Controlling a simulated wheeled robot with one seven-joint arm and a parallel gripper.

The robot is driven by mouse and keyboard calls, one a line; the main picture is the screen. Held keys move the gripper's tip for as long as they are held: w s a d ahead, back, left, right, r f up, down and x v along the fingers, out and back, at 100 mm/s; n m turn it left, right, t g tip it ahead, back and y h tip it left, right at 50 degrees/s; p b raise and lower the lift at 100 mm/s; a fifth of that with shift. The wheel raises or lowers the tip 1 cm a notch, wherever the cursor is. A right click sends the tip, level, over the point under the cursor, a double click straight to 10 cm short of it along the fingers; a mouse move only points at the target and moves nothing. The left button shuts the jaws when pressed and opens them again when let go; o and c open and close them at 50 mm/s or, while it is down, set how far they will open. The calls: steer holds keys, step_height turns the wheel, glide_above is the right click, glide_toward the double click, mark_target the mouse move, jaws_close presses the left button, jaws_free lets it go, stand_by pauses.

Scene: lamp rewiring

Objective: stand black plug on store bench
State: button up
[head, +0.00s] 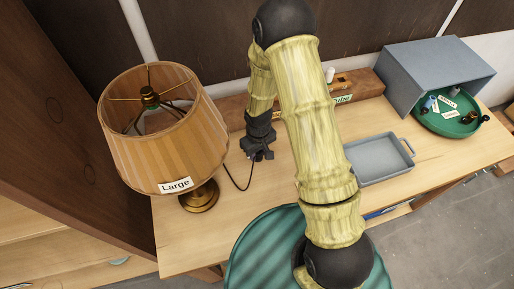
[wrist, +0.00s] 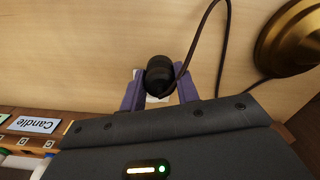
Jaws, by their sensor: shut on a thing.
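The black plug (wrist: 160,74) is between the two purple fingers of my gripper (wrist: 159,92) in the wrist view. The gripper is shut on it. A dark cord (wrist: 225,40) leads from the plug toward the lamp's brass base (wrist: 288,42). In the head view my gripper (head: 258,154) is low over the wooden bench (head: 225,235), just right of the large lamp (head: 160,135). The plug cannot be made out there. I cannot tell whether the plug touches the bench top.
A wooden rack (head: 365,84) with labels runs along the bench's back; its "Candle" label (wrist: 34,124) shows in the wrist view. A grey tray (head: 380,160) lies to the right. Beyond it are a grey box (head: 440,62) and a green dish (head: 462,128) with small labelled parts.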

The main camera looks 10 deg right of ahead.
steer(key=shift+s+d+b, duration=0.2)
steer(key=shift+s+b, duration=0.55)
steer(key=shift+s, duration=1.45)
steer(key=shift+s+d+b, duration=0.15)
steer(key=shift+s+b, duration=0.55)
steer(key=shift+s, duration=1.5)
steer(key=shift+f, duration=0.1)
steer(key=shift+f+b, duration=2.05)
steer(key=shift+f, duration=0.2)
steer(key=shift+f+b, duration=0.35)
steer(key=shift+f, duration=0.05)
steer(key=o, duration=1)
steer(key=shift+o, duration=0.2)
steer(key=shift+r, duration=0.1)
step_height(320, 180, up, 17)
steer(key=shift+r+p, duration=0.15)
steer(key=shift+p, duration=0.15)
